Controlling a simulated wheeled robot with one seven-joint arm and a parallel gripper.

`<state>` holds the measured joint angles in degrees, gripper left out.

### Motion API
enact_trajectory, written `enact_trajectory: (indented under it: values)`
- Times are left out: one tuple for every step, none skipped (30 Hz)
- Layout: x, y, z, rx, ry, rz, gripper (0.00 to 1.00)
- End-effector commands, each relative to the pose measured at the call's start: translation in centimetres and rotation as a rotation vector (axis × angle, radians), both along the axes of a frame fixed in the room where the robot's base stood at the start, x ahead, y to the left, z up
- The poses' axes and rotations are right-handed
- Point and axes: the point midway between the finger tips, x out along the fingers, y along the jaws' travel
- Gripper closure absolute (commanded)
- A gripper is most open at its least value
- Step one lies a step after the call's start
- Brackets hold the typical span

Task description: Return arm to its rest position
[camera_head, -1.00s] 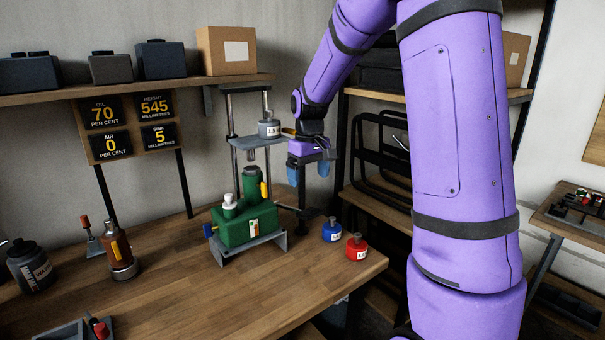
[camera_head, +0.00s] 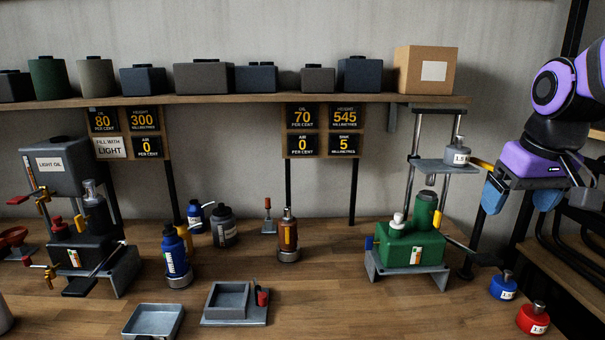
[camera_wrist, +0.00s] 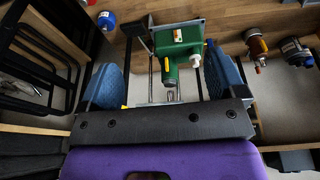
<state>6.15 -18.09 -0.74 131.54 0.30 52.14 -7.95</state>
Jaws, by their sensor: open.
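My arm enters the head view at the right edge. My gripper (camera_head: 520,196) has two blue fingers, spread apart, with nothing between them. It hangs above the bench's right end, right of the metal stand (camera_head: 437,166) with the 1.5 weight (camera_head: 457,153). The green unit (camera_head: 415,246) stands on the bench below and left of it. In the wrist view the blue fingers of my gripper (camera_wrist: 164,80) frame the green unit (camera_wrist: 178,55), which is some way beyond them.
A blue weight (camera_head: 503,286) and a red weight (camera_head: 533,318) sit at the bench's right edge. A shelf (camera_head: 240,99) with boxes runs along the wall. A black rack (camera_wrist: 35,50) is close left of my gripper in the wrist view. Bottles and trays stand left on the bench.

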Motion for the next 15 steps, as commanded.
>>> enact_trajectory:
  values:
    - [-1.4, 0.6, 0.5, 0.0, -0.025, 0.002, 0.11]
    - [-2.2, 0.9, 0.7, 0.001, -0.037, 0.0, 0.11]
    - [-3.3, 1.3, 1.0, 0.002, -0.053, 0.001, 0.11]
    - [-4.1, 1.6, 1.1, 0.003, -0.065, 0.0, 0.11]
    - [-4.8, 1.9, 1.2, 0.005, -0.077, -0.001, 0.11]
    - [-5.9, 2.2, 1.3, 0.007, -0.093, -0.002, 0.11]
    - [-6.6, 2.4, 1.4, 0.008, -0.105, -0.002, 0.11]
    - [-7.4, 2.7, 1.4, 0.01, -0.116, -0.002, 0.11]
    - [-8.3, 2.9, 1.4, 0.012, -0.132, -0.004, 0.11]
    - [-9.0, 3.1, 1.4, 0.014, -0.142, -0.005, 0.11]
    - [-9.6, 3.3, 1.4, 0.016, -0.153, -0.005, 0.11]
    - [-10.4, 3.5, 1.3, 0.018, -0.165, -0.006, 0.11]
    - [-10.9, 3.6, 1.2, 0.02, -0.173, -0.006, 0.11]
    - [-11.4, 3.7, 1.2, 0.022, -0.181, -0.007, 0.11]
    - [-12.0, 3.8, 1.1, 0.024, -0.189, -0.007, 0.11]
